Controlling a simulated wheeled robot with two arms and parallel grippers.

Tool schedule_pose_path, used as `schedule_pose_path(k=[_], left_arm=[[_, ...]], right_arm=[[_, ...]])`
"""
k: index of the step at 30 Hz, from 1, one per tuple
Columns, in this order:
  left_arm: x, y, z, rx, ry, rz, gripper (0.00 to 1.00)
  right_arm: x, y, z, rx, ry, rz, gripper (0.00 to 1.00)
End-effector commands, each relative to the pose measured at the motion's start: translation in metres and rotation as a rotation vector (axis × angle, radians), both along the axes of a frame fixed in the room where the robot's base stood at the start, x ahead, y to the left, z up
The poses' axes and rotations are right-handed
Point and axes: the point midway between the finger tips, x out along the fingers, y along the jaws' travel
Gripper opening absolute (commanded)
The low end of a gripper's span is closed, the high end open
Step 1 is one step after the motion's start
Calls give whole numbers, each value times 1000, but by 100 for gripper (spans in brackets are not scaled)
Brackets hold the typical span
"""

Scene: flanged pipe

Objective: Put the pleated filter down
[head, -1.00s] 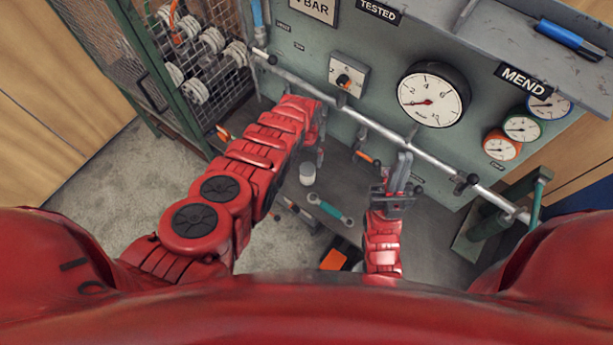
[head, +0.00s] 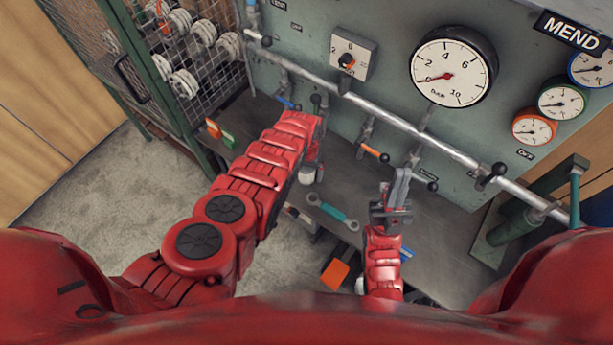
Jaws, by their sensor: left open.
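A small whitish cylinder (head: 307,174), which may be the pleated filter, is upright on the grey bench (head: 352,185) left of the middle. Its pleats are too small to make out. My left gripper (head: 317,158) is right by it and covers part of it. The gripper is open, but my red arm hides most of its fingers. I cannot tell whether they touch the cylinder. My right gripper (head: 398,188) is over the bench's right half, with no object visible in it. Its fingers look close together, but their gap is unclear.
A teal-handled wrench (head: 332,212) lies on the bench near its front edge. Behind runs a metal pipe (head: 415,133) with valve levers below the large gauge (head: 452,68). A wire cage (head: 195,60) stands left, a green pipe stand (head: 515,218) right.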

Motion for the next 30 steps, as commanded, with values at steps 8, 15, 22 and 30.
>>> schedule_pose_path(k=[8,15,22,30], left_arm=[[0,0,-1,0,-1,0,93],[0,0,-1,0,-1,0,50],[0,0,-1,0,-1,0,9],[0,0,-1,0,0,0,0]], right_arm=[[0,0,-1,0,0,0,0],[0,0,-1,0,-1,0,0],[0,0,-1,0,0,0,0],[0,0,-1,0,0,0,0]])
